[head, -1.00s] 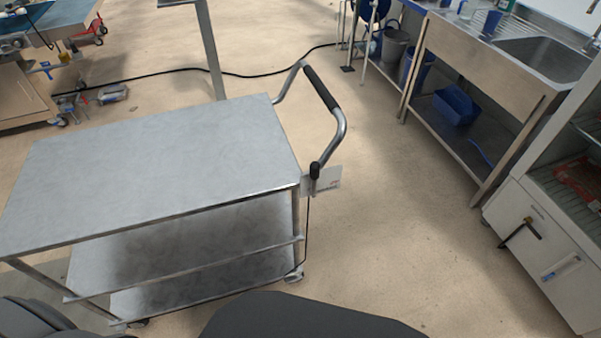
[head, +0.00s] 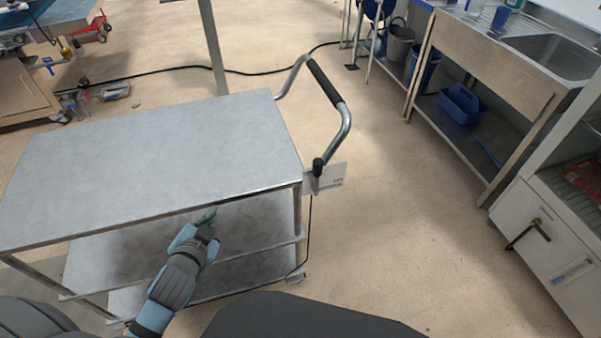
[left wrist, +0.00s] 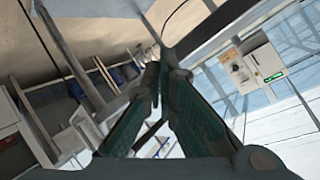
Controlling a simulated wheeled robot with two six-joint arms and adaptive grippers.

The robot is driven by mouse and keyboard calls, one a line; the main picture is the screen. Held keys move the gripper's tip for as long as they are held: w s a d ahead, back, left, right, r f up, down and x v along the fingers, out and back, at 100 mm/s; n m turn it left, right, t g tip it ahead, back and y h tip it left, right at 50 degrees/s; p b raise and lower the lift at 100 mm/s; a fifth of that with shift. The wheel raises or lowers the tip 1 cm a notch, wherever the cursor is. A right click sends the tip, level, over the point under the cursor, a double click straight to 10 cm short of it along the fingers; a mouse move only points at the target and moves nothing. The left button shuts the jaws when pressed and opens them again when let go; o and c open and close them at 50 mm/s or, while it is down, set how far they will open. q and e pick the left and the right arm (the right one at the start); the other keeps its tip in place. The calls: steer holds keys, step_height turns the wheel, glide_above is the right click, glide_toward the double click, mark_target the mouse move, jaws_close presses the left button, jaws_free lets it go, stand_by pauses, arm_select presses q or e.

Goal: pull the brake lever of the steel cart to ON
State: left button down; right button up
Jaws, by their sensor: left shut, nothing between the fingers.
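The steel cart (head: 150,165) stands in front of me in the head view, with a bent push handle (head: 325,82) with a black grip at its right end. The brake lever (head: 317,170), with a black knob, stands upright at the cart's near right corner, beside a small white label plate (head: 333,179). A thin dark cable runs down from there. My left gripper (head: 211,212) is in front of the cart's near edge, left of the lever and apart from it. Its fingers (left wrist: 155,75) are shut and empty. My right gripper is not in view.
A sink bench (head: 485,70) with a blue crate (head: 461,104) below stands at the right. A white cabinet (head: 550,235) is at the near right. A black cable (head: 150,76) crosses the floor behind the cart. The floor right of the cart is clear.

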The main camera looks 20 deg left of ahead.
arm_select(q)
steer(key=w+d+r+m+t+h, duration=0.2)
steer(key=w+r+m+t+h, duration=0.2)
steer(key=w+r+m+t, duration=0.3)
steer(key=s+d+m+g+h, duration=0.2)
steer(key=d+m+g+h, duration=0.3)
steer(key=m+h, duration=0.7)
steer(key=m+g, duration=0.2)
steer(key=m, duration=0.2)
steer(key=shift+s+d+h, duration=0.3)
steer(key=shift+d+h, duration=0.1)
glide_toward(317, 178)
steer(key=w+d+r, duration=0.4)
steer(key=shift+w+p, duration=0.1)
steer(key=shift+p, duration=0.2)
steer(key=shift+g, duration=0.3)
